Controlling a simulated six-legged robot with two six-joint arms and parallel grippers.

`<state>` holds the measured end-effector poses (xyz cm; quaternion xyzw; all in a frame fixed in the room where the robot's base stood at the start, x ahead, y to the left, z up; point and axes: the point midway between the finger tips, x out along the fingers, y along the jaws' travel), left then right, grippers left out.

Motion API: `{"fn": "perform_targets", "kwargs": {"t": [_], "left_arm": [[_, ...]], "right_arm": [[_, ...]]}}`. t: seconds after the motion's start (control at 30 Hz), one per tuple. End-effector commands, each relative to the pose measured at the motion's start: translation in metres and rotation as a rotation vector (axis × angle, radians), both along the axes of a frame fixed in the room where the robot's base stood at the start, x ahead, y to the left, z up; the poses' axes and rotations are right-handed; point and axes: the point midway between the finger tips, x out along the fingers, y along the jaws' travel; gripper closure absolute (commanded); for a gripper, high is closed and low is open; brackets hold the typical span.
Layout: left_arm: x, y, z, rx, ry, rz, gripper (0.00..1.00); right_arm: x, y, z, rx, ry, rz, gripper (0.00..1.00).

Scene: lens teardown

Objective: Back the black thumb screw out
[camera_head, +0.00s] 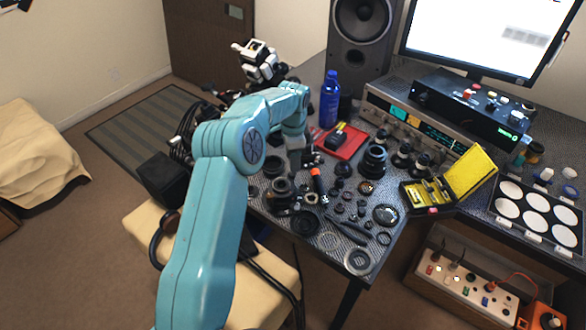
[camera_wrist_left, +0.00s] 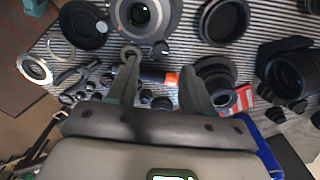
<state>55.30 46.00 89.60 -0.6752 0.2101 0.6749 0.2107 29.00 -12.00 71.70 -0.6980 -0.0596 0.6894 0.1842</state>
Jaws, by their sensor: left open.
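My left gripper (camera_head: 296,164) hangs open over the table in the head view. In the left wrist view its two fingers (camera_wrist_left: 158,68) are apart, with nothing held between them. A dark lens body (camera_head: 281,188) lies on the table just below and left of the gripper; it also shows at the top of the left wrist view (camera_wrist_left: 143,14). A small black knob (camera_wrist_left: 160,47), perhaps the thumb screw, sits at the lens body's near edge, just beyond the fingertips. In the head view I cannot pick out the screw. My right gripper is not in view.
An orange-and-black tool (camera_head: 318,184) lies right of the gripper. Loose rings and lens parts (camera_head: 357,261) crowd the table front. A red tray (camera_head: 352,148), blue bottle (camera_head: 329,100) and yellow case (camera_head: 468,172) stand farther back or right.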

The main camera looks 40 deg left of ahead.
Motion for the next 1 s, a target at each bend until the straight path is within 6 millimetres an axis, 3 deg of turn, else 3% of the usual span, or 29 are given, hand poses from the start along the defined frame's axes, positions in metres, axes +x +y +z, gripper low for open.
{"fn": "perform_targets", "kwargs": {"t": [0.1,0.3,0.63,0.67,0.8,1.0], "left_arm": [[-0.001,0.0,-0.024,-0.002,0.004,0.0,0.5],[0.0,0.0,-0.047,-0.002,0.001,0.0,0.5],[0.0,0.0,-0.052,-0.001,-0.001,0.001,0.5],[0.0,0.0,-0.052,-0.001,-0.001,0.001,0.53],[0.0,0.0,-0.052,0.0,0.0,0.001,0.98],[0.0,0.0,-0.054,0.0,-0.001,0.032,1.0]], "right_arm": [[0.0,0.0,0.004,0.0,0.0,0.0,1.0],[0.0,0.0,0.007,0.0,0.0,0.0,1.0],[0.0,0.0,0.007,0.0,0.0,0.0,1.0],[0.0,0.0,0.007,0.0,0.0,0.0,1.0],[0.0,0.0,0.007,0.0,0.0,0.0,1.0],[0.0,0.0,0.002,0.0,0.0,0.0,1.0]]}}
